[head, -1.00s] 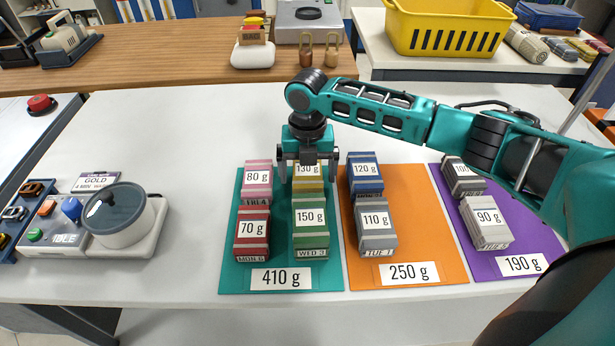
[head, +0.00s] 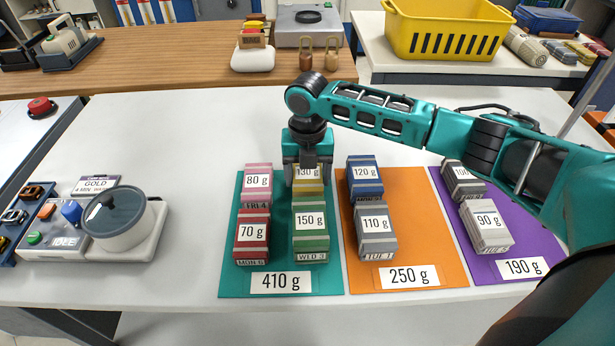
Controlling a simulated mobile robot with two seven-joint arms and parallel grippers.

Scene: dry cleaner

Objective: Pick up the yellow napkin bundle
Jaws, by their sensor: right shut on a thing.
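The yellow napkin bundle (head: 308,189), labelled 130 g, sits at the back right of the teal mat (head: 228,262), behind the green 150 g bundle (head: 311,243). My right gripper (head: 307,178) is above it with its fingers down on either side, shut on it. The gripper covers the bundle's upper part. The bundle appears to be still at mat level. The pink 80 g bundle (head: 257,182) stands just left of the gripper, and the red 70 g bundle (head: 252,245) stands in front of that. My left gripper is not in view.
The orange mat (head: 425,235) holds the blue 120 g (head: 364,190) and grey 110 g (head: 376,244) bundles. The purple mat (head: 460,230) holds two grey bundles. A round-lidded device (head: 117,222) stands at left. The white table behind the device is clear.

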